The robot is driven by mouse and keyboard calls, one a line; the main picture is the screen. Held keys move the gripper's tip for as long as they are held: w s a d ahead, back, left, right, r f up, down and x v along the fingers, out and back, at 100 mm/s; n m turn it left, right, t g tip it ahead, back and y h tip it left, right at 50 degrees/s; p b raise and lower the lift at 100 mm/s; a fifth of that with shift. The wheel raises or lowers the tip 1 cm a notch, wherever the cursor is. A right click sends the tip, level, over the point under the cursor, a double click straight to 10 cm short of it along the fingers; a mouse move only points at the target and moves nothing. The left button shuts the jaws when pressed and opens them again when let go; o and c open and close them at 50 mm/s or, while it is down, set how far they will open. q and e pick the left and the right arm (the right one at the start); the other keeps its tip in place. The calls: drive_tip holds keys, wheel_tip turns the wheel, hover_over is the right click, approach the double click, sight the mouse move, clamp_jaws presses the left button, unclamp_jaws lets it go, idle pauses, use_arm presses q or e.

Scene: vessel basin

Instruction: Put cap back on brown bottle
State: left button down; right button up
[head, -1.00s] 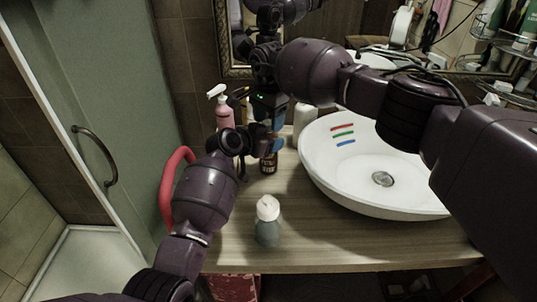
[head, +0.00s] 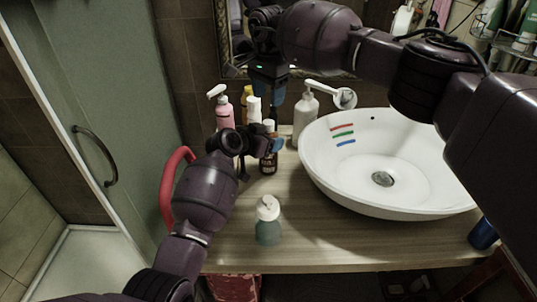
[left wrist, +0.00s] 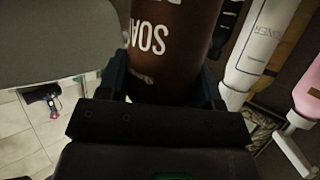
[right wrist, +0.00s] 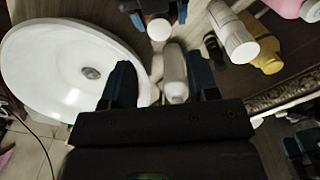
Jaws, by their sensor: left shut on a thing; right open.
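The brown bottle (head: 268,165) stands upright near the back of the counter, left of the basin. It also shows up close in the left wrist view (left wrist: 165,45), with white lettering. My left gripper (head: 267,147) is shut on it. A white cap (head: 268,124) shows on top of the bottle. In the right wrist view the cap (right wrist: 158,28) is a white disc seen from above by my left gripper; whether it is seated fully I cannot tell. My right gripper (head: 268,100) is open and empty, above and apart from the bottle.
The white basin (head: 400,205) fills the right of the counter. A teal bottle (head: 268,228) stands in front. The mirror frame (head: 228,45) is behind.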

sight(268, 122)
drive_tip(key=shift+f, duration=0.15)
drive_tip(key=shift+f, duration=3.95)
drive_tip(key=c, duration=0.8)
drive_tip(key=o, duration=0.9)
